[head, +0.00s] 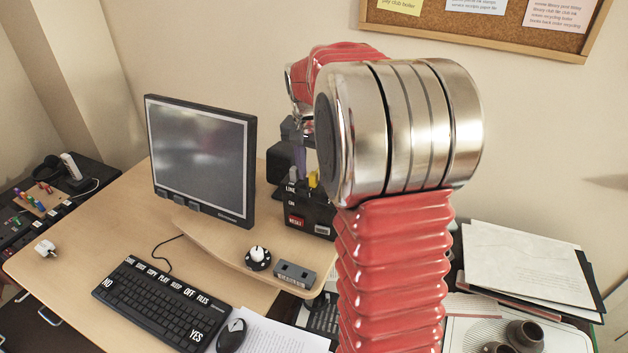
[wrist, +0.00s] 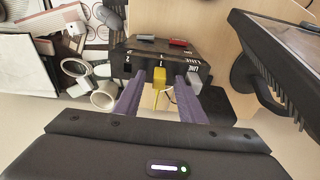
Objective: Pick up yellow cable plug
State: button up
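The yellow cable plug (wrist: 159,76) sits at the near face of a black box (wrist: 150,58) marked LINE, in the wrist view. A thin cable hangs below it. My gripper (wrist: 160,84) has its two purple fingers on either side of the plug, with a visible gap on each side. It is open and holds nothing. In the head view the plug shows as a small yellow patch (head: 313,179) above the black box (head: 309,213), close to my gripper (head: 301,165). My arm hides part of the area there.
The monitor (head: 203,155) stands left of the black box. A rounded shelf (head: 215,232) carries a round dial (head: 258,257) and a grey socket block (head: 295,273). A keyboard (head: 160,303) and a mouse (head: 231,335) lie in front. A white plug (head: 45,248) lies at the desk's left.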

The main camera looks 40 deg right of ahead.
jog(key=shift+d+f, duration=0.1)
jog(key=shift+f, duration=0.4)
grip_shut()
dwell(0.4)
